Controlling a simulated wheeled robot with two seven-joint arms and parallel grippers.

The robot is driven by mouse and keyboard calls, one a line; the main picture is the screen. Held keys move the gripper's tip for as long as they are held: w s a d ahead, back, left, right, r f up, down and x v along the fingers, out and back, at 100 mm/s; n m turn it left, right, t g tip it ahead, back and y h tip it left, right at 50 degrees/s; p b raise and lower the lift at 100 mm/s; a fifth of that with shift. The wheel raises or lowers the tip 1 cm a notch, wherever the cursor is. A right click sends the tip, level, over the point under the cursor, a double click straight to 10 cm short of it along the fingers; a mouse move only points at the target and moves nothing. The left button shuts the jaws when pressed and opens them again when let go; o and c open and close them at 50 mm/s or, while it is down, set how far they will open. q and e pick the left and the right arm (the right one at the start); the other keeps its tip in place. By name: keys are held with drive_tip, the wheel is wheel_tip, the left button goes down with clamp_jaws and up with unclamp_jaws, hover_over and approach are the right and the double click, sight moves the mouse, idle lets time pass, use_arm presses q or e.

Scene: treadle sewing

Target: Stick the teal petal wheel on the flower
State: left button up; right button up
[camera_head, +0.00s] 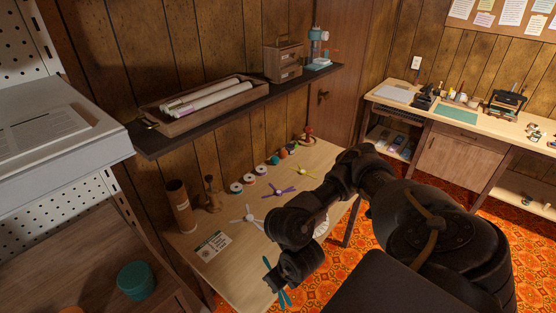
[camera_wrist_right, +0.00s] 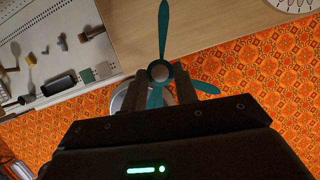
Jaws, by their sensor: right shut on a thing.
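The teal petal wheel (camera_head: 285,298) is at the fingertips of my right gripper (camera_head: 275,279), in front of the table's near edge. Part of the wheel is hidden by the gripper. I cannot clearly identify the flower. A white round piece with a petal-like pattern (camera_wrist_right: 291,5) is cut off at the top right of the wrist view. My left gripper is not in view.
On the wooden table (camera_head: 228,266) lie white (camera_head: 248,217), purple (camera_head: 279,191) and yellow (camera_head: 303,171) petal wheels and a printed card (camera_head: 213,245). Several spools stand along the wall. A dark shelf (camera_head: 245,113) overhangs the table's back. My right arm covers the table's right part.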

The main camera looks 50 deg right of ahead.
wheel_tip(320, 180, down, 6)
drive_tip(key=b, duration=0.4)
drive_tip(key=shift+r, duration=0.15)
drive_tip(key=shift+w+a, duration=0.15)
drive_tip(key=w+a+r+m+g, duration=0.2)
drive_tip(key=r+m, duration=0.6)
drive_tip(key=m, duration=0.4)
drive_tip(key=w+a+r+m+g, duration=0.3)
drive_tip(key=r+m, duration=0.5)
drive_tip(key=m, duration=0.3)
drive_tip(key=w+a+r+m+g, duration=0.2)
drive_tip(key=w+r+m+g, duration=0.2)
drive_tip(key=r+m, duration=0.4)
drive_tip(key=m, duration=0.4)
drive_tip(key=shift+a+m, duration=0.3)
drive_tip(key=shift+a, duration=0.1)
